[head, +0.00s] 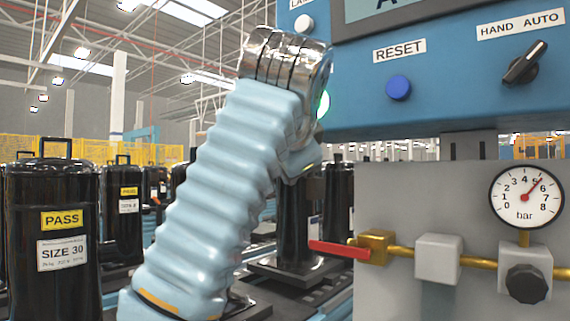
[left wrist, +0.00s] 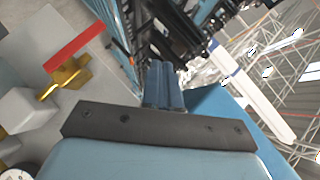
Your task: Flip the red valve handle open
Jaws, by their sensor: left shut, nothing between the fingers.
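The red valve handle (head: 338,249) reaches left from a brass valve body (head: 375,247) on the grey panel, roughly along the brass pipe's line. In the left wrist view the red handle (left wrist: 75,46) and the brass valve (left wrist: 66,77) lie left of my left gripper (left wrist: 163,68). The gripper's fingers are together and empty, apart from the handle. In the head view my left arm rises left of the handle, and its fingers cannot be made out. My right gripper is in neither view.
A pressure gauge (head: 526,195) and a black knob (head: 526,284) sit right of the valve, past a grey block (head: 438,259). Above is a blue control box (head: 450,85) with a blue reset button (head: 398,88) and a selector switch (head: 522,66). Black compressor tanks (head: 50,200) stand behind at left.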

